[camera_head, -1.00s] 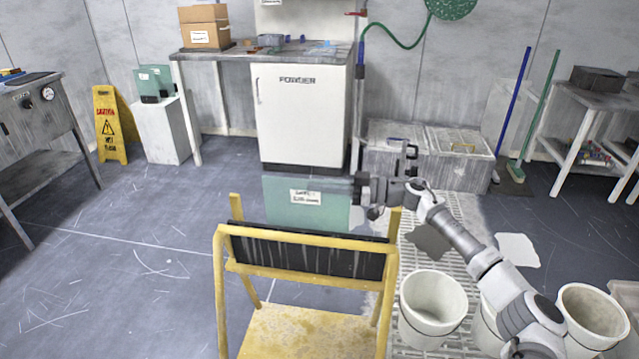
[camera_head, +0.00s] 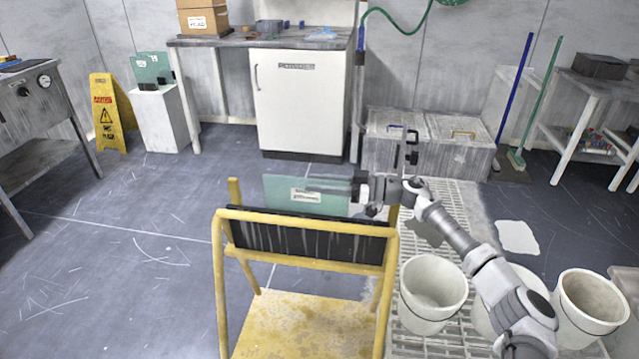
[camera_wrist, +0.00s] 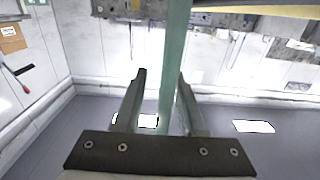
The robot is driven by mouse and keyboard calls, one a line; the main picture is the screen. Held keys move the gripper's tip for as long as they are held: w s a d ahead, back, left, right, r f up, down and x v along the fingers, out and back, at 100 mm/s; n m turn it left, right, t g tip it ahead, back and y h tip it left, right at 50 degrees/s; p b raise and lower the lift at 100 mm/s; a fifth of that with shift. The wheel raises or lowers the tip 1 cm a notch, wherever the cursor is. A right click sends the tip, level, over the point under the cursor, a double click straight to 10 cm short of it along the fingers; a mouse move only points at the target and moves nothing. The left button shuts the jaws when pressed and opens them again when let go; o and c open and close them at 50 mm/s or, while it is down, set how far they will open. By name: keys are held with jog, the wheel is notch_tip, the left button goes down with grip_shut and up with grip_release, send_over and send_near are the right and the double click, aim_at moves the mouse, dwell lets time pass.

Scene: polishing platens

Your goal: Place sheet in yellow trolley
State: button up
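The green sheet (camera_head: 285,188), with a white label, stands upright just behind the black panel (camera_head: 300,240) of the yellow trolley (camera_head: 229,285). Its lower part is hidden behind the panel and top bar, so I cannot tell whether it rests on the trolley. My gripper (camera_head: 345,190) is at the sheet's right edge. In the wrist view, the sheet (camera_wrist: 178,45) shows as a narrow green strip between the fingers of my gripper (camera_wrist: 161,73). The fingers are apart, with a clear gap on the left; the right finger overlaps the strip.
White buckets (camera_head: 433,290) stand on a floor grating right of the trolley, beneath my arm. A white cabinet (camera_head: 300,105) and grey bins (camera_head: 455,150) stand behind. A yellow caution sign (camera_head: 105,115) is at the left. The floor left of the trolley is clear.

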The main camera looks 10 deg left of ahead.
jog(key=shift+d, duration=0.1)
jog(key=d+p, duration=0.3)
jog(key=d, duration=0.9)
jog(key=shift+w, duration=0.35)
jog(key=shift+a, duration=0.1)
